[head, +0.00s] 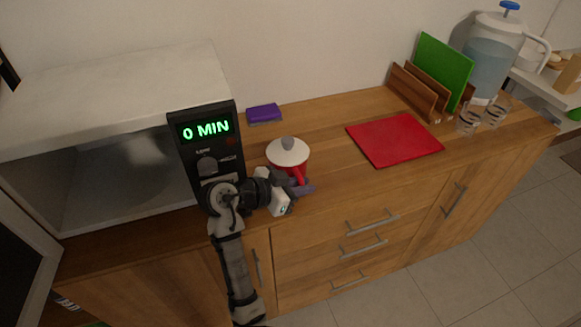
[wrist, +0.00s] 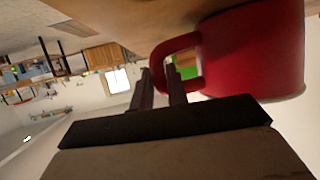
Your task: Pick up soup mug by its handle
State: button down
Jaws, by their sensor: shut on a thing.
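The soup mug (head: 289,158) is red with a white lid and a grey knob, and stands on the wooden counter just right of the microwave. In the wrist view the mug (wrist: 255,50) fills the upper right, with its red handle (wrist: 180,45) pointing left. My gripper (head: 300,187) is at the front side of the mug. In the wrist view my gripper (wrist: 160,80) has its fingers at the handle, shut on it. The exact contact between the fingertips and the handle is partly hidden.
The microwave (head: 125,130) with its door open and a lit 0 MIN display stands left. A purple sponge (head: 264,113) lies behind the mug. A red board (head: 394,139) lies to the right, with a wooden rack (head: 415,92), two glasses (head: 468,119) and a water pitcher (head: 490,55) beyond.

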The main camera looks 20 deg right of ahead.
jog(key=shift+r, duration=0.15)
notch_tip(320, 180, up, 28)
jog(key=b, duration=0.2)
dwell(0.8)
